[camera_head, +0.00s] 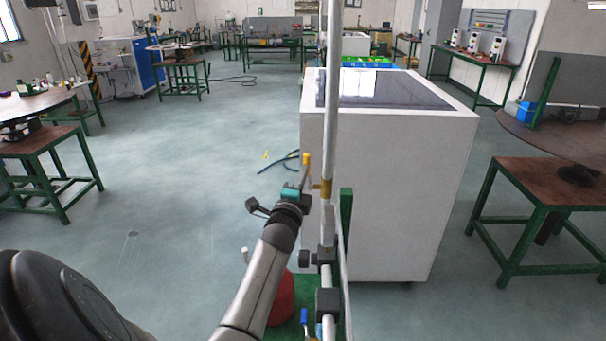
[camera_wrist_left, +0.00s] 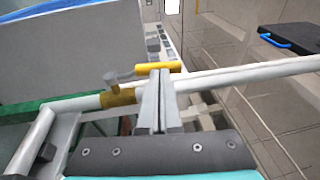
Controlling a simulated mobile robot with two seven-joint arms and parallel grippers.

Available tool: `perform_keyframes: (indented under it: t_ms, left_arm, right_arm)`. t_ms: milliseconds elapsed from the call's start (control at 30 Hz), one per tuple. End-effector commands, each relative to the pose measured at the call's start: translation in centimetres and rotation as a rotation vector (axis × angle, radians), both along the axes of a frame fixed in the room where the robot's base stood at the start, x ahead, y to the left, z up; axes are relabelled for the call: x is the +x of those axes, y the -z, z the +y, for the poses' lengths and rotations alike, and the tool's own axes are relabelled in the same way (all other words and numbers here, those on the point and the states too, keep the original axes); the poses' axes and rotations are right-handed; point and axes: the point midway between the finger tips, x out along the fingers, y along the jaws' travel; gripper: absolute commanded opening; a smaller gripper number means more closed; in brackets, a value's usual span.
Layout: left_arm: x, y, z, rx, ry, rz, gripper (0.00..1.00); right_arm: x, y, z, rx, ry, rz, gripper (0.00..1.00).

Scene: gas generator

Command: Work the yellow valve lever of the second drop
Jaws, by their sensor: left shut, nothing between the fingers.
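The yellow valve lever (camera_head: 306,165) stands upright just left of a tall grey pipe (camera_head: 333,95), above a brass valve body (camera_head: 322,188). In the left wrist view the lever (camera_wrist_left: 158,68) lies across the picture just beyond my fingertips, with the brass body (camera_wrist_left: 118,97) to its left on the pipe. My left gripper (camera_head: 304,187) is beside the valve, fingers shut and empty. In the wrist view its closed fingers (camera_wrist_left: 160,82) reach up to the lever's lower edge; I cannot tell whether they touch it. My right gripper is not in view.
A large white cabinet (camera_head: 385,190) stands close behind the pipe. A blue handle (camera_head: 304,316) and a red rounded object (camera_head: 282,300) are low near the pipe. A green-legged table (camera_head: 545,205) is at right. The floor (camera_head: 180,190) left of the pipe is mostly clear.

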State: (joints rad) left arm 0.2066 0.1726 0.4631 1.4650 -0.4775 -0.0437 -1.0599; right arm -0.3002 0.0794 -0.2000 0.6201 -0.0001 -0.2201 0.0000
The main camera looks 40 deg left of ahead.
Motion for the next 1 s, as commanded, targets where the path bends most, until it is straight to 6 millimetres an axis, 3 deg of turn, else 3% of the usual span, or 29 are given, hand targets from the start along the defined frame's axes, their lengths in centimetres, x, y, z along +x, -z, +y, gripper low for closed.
perform_keyframes:
  t_ms: [567,1000]
  left_arm:
    - [0.7,-0.2,0.4,-0.002,0.0,0.004,0.0]
    - [2.1,-1.3,1.4,-0.083,0.001,0.099,0.0]
  right_arm:
    - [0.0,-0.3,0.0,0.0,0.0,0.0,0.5]
    - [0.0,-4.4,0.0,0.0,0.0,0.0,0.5]
